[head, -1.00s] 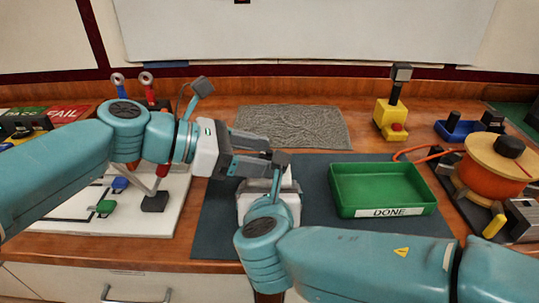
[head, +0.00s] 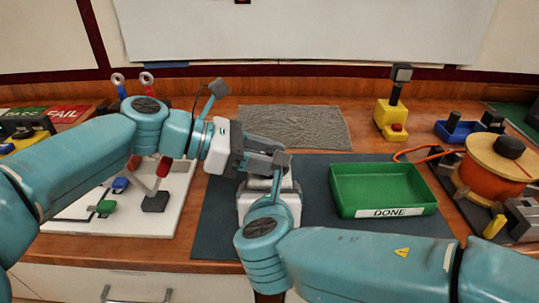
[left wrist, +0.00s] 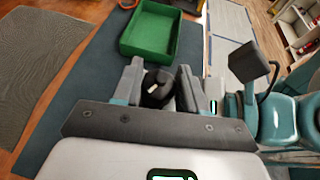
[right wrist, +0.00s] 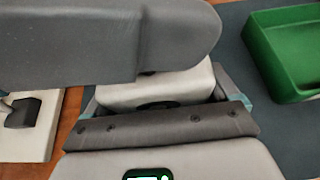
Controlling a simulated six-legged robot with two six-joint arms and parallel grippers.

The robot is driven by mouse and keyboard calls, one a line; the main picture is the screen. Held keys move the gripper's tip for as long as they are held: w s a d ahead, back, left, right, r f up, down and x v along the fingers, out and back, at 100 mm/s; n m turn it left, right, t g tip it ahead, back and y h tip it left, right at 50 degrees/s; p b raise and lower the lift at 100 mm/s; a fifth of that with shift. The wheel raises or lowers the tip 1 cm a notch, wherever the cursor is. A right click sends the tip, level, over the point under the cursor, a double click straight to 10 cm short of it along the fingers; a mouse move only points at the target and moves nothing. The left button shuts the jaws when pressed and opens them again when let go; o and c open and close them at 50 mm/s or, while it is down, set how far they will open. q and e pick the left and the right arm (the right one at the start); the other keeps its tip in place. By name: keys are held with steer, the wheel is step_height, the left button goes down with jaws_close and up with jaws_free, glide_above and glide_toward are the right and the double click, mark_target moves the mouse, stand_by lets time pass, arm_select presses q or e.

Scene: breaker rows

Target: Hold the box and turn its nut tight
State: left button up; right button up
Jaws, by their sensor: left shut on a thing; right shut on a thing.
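The box (right wrist: 165,84) is pale grey with rounded edges and sits between the fingers of my right gripper (right wrist: 160,95), which is shut on it. In the head view the box is mostly hidden behind my right wrist and left gripper. My left gripper (head: 281,160) is above the box, its fingers pointing right. In the left wrist view its fingers are closed around a dark round piece (left wrist: 157,88), which looks like the nut. The left gripper covers it in the head view, so how far it is seated cannot be seen.
A green DONE tray (head: 382,188) stands right of the box on the dark mat (head: 320,225). A grey textured mat (head: 295,127) lies behind. A white board with levers (head: 110,220) is at left; a yellow button device (head: 392,120) and an orange spool (head: 492,182) are at right.

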arm_select(q)
steer(key=shift+s+d+m+g, duration=0.1)
steer(key=shift+s+m+g, duration=0.05)
steer(key=shift+m+g, duration=0.8)
arm_select(e)
steer(key=shift+f, duration=0.3)
arm_select(q)
steer(key=o, duration=1)
steer(key=v, duration=1.2)
